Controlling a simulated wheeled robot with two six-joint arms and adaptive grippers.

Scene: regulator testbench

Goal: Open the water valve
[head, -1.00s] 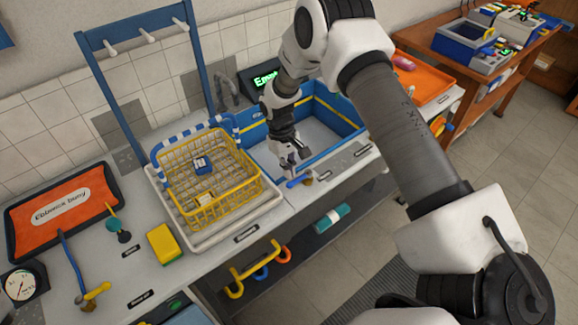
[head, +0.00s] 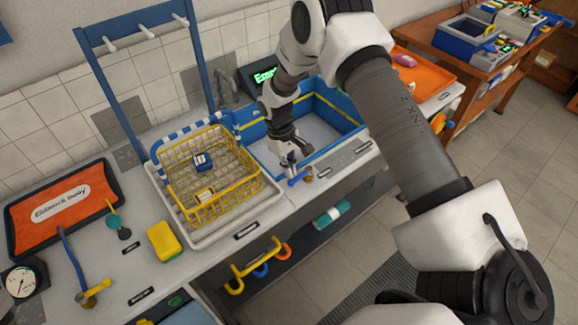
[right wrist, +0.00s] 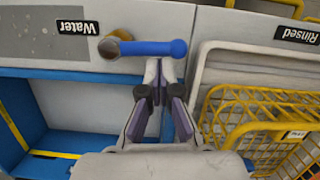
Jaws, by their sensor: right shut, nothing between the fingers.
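The water valve has a blue lever (head: 299,178) on a brass body (head: 308,173) at the front edge of the counter, before the blue basin. In the right wrist view the blue lever (right wrist: 150,48) runs sideways from the brass body (right wrist: 110,46), beside a "Water" label (right wrist: 78,27). My right gripper (head: 291,172) is shut and empty, its tips close to the lever's free end. In the right wrist view the fingertips (right wrist: 160,70) meet at the lever's near side; I cannot tell whether they touch it. My left gripper is not in view.
The blue basin (head: 254,131) lies behind the valve. A yellow wire basket (head: 247,193) in a white tray (head: 272,191) stands to its left.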

